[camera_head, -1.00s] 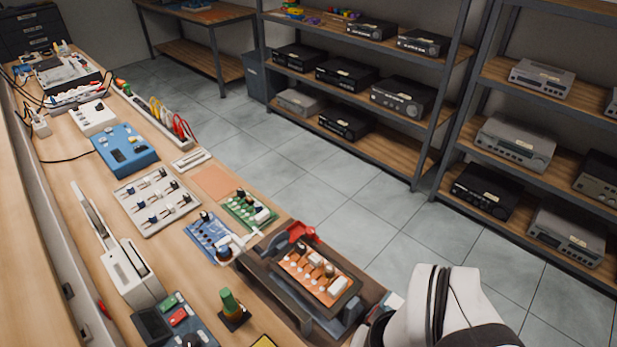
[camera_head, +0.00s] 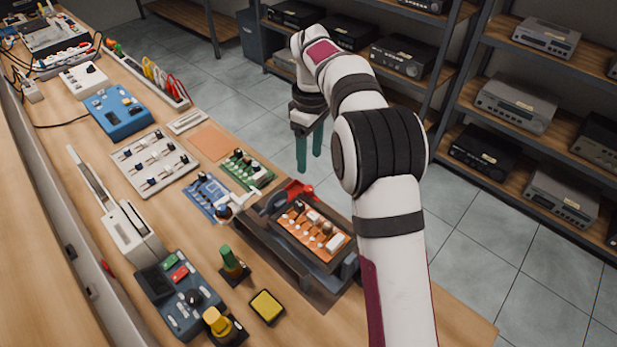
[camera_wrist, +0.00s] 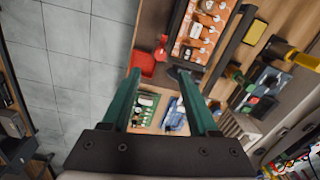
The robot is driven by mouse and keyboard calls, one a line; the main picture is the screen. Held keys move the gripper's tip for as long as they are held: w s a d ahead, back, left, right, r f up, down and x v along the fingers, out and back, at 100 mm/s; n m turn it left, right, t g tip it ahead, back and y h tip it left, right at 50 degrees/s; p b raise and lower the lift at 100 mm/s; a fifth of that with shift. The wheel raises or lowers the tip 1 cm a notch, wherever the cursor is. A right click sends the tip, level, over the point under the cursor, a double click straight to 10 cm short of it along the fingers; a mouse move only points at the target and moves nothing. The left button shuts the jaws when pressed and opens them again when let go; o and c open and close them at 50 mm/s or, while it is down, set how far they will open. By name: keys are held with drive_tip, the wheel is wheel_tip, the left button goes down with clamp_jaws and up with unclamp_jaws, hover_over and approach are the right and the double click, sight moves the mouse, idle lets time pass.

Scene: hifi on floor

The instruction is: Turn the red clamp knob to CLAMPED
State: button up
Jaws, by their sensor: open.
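The red clamp knob (camera_head: 297,190) sits at the far end of a dark clamp fixture (camera_head: 278,247) on the bench. An orange circuit board (camera_head: 312,232) lies in the fixture. No CLAMPED marking is readable. My gripper (camera_head: 309,163) has green fingers, open and empty, pointing down above and beyond the knob in the head view, apart from it. In the wrist view the red knob (camera_wrist: 142,64) shows beyond the fingertips of my gripper (camera_wrist: 157,75), slightly left of the gap. The orange board (camera_wrist: 197,30) is at the top.
Green (camera_head: 247,170) and blue (camera_head: 210,197) circuit boards lie close beside the fixture. A green-handled tool (camera_head: 230,260), a yellow pad (camera_head: 267,306) and a control box (camera_head: 180,295) stand nearer. Floor and equipment shelves lie beyond the bench edge.

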sight(309, 188)
wheel_tip(309, 188, down, 9)
drive_tip(key=shift+s+a+f, duration=0.1)
drive_tip(key=shift+s+f, duration=0.05)
drive_tip(key=shift+f, duration=0.05)
drive_tip(key=shift+c, duration=0.2)
clamp_jaws()
